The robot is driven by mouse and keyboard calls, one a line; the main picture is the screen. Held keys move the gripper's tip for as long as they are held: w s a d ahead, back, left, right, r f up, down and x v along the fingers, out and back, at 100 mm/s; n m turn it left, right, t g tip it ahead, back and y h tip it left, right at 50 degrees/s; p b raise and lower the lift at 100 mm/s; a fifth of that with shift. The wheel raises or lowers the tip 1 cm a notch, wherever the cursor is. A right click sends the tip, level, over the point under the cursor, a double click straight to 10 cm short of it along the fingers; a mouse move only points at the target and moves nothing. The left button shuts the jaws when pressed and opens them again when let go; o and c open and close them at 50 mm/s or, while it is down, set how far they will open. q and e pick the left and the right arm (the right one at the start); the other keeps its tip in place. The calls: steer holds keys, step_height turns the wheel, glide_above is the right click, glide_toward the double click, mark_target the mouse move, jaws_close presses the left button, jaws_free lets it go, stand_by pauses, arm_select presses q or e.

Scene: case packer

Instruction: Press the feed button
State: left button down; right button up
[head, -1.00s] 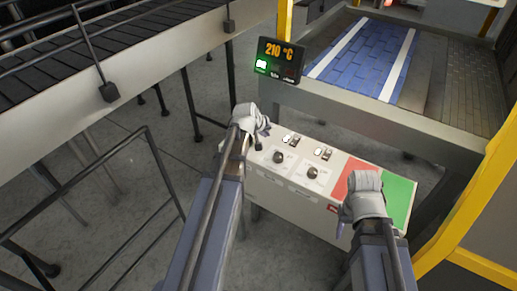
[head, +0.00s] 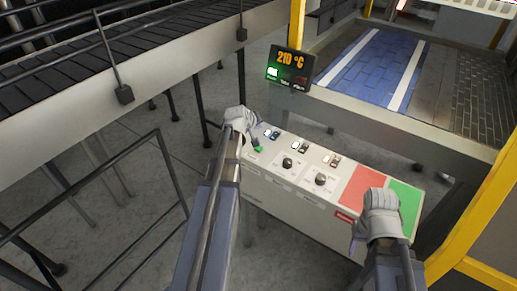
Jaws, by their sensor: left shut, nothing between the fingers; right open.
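A pale control box (head: 268,180) stands in the middle of the head view, with switches and black knobs on its top. A small green button (head: 258,149) shows at the box's left end; I cannot read its label. My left gripper (head: 253,141) is shut and empty, close above that button at the left end. I cannot tell whether it touches the button. My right gripper (head: 378,199) is open and empty over the right part of the box, in front of the red panel (head: 362,187) and the green panel (head: 404,202), hiding part of them.
A display (head: 290,64) reads 210 °C behind the box. A conveyor (head: 110,85) runs at the upper left, and a blue belt (head: 365,65) lies at the upper right. A black railing (head: 92,170) stands at the left, a yellow post (head: 490,205) at the right.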

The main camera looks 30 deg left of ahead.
mark_target(258, 149)
arm_select(q)
steer(key=shift+f+b, duration=4)
steer(key=shift+f, duration=0.2)
steer(key=shift+f, duration=0.1)
steer(key=shift+f+b, duration=0.3)
steer(key=shift+b, duration=0.1)
